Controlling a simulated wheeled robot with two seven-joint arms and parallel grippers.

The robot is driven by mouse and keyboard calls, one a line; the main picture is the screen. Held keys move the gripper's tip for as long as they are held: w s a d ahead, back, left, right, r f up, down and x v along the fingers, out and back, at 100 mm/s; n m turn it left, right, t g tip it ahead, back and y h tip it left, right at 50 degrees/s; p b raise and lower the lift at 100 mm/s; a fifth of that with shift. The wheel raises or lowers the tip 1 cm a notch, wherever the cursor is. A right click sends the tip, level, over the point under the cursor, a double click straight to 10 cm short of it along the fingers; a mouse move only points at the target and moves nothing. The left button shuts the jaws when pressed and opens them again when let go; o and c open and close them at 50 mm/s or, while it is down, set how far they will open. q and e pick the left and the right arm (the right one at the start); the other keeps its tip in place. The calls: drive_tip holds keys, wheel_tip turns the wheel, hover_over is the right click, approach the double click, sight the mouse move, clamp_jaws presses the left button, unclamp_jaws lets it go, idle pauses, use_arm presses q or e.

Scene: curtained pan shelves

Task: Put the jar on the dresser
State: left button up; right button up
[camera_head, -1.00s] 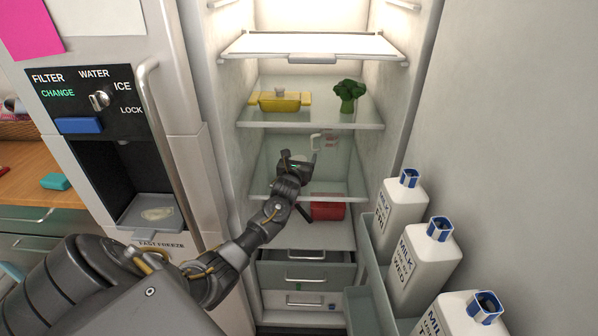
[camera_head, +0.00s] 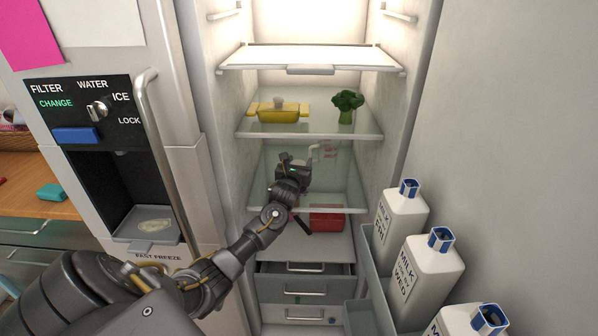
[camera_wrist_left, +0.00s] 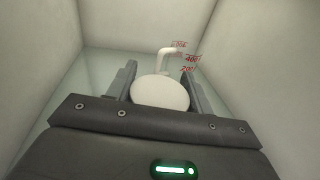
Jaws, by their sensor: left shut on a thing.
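The jar (camera_wrist_left: 160,92) shows in the left wrist view as a white oval top between the two fingers. My left gripper (camera_head: 293,163) is shut on it inside the open fridge, above the lower glass shelf (camera_head: 260,208). In the head view the gripper and wrist hide most of the jar. A white curved handle (camera_wrist_left: 167,54) and red measuring marks show just beyond the oval; I cannot tell if they belong to the jar. The wood-topped drawer unit (camera_head: 30,172), seemingly the dresser, stands at the far left. My right gripper is not in view.
A yellow dish (camera_head: 279,112) and broccoli (camera_head: 347,104) sit on the shelf above. A red container (camera_head: 327,219) is below. Milk bottles (camera_head: 401,212) line the right door. The left door handle (camera_head: 165,150) juts out. A teal object (camera_head: 52,192) lies on the wood top.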

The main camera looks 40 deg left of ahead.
use_arm(q)
drive_tip(key=s+d+r+p, duration=0.4)
drive_tip(key=s+d+r, duration=0.4)
drive_tip(key=s+r, duration=0.2)
drive_tip(key=shift+s+d+r+p, duration=0.2)
drive_tip(key=shift+s+r+p, duration=0.15)
drive_tip(key=shift+s, duration=0.25)
drive_tip(key=shift+f, duration=0.1)
